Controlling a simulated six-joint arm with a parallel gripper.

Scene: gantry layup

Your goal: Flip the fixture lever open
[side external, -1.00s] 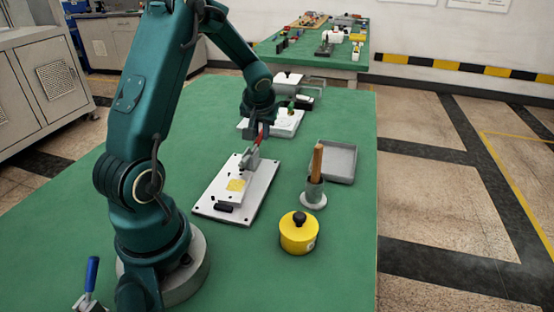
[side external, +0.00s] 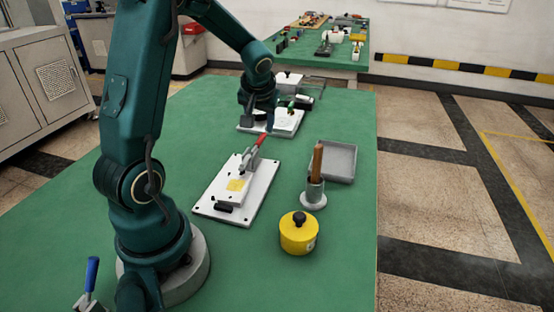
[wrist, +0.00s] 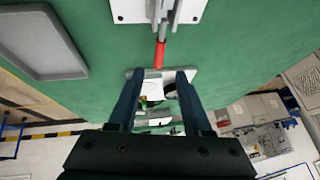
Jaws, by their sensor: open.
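The fixture is a white plate (side external: 262,192) with a metal toggle clamp (side external: 248,160) at its far end. Its lever has a red handle (side external: 259,142) that slants up and away from the plate toward the far side. In the wrist view, the red handle (wrist: 160,54) points toward my gripper, with the clamp's metal part behind it at the top edge. My gripper (side external: 259,124) is open and empty, just beyond and above the handle's tip. In the wrist view the gripper (wrist: 160,78) has its fingers spread on either side of the handle's line, apart from it.
A yellow round container (side external: 298,236) with a black knob stands at the right front. A holder (side external: 314,195) with a brown-handled tool stands beside a grey tray (side external: 345,162). Another white fixture (side external: 287,123) lies behind my gripper. The green table is clear left of the plate.

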